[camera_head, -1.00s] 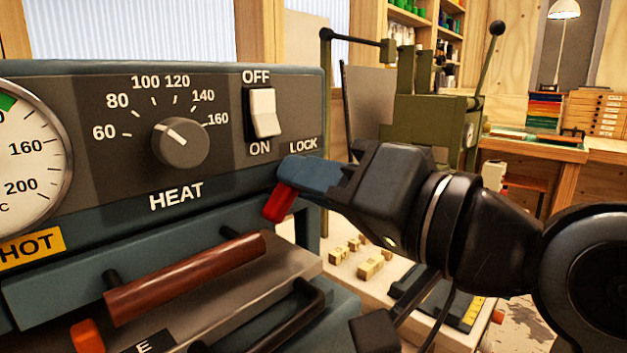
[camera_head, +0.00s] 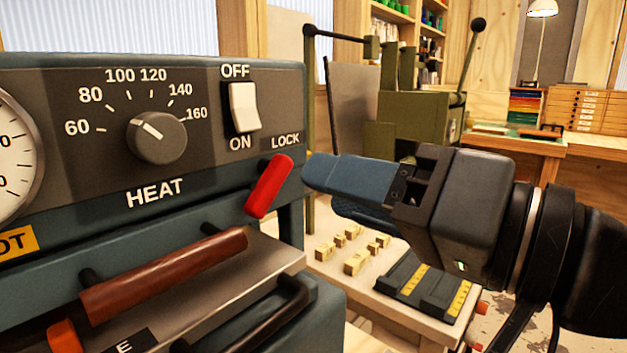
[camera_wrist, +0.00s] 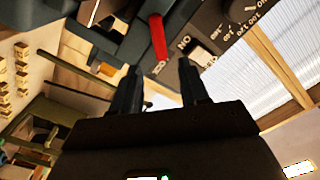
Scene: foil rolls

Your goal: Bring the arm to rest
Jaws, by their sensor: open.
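My gripper (camera_head: 322,188) is open and empty, with blue fingers pointing left toward the machine's front panel. It is just right of the red LOCK lever (camera_head: 269,186), and a gap shows between them in the head view. The lever is tilted, its upper end to the right. In the wrist view, my two dark fingers (camera_wrist: 160,72) stand apart, with the red lever (camera_wrist: 158,37) beyond their tips, between them in the picture.
The panel carries a heat knob (camera_head: 157,138) and a white switch (camera_head: 243,107). A brown handle (camera_head: 165,272) juts out below. A green press (camera_head: 415,118) stands behind my gripper. Small blocks (camera_head: 358,262) and a dark tray (camera_head: 425,288) lie on the bench below it.

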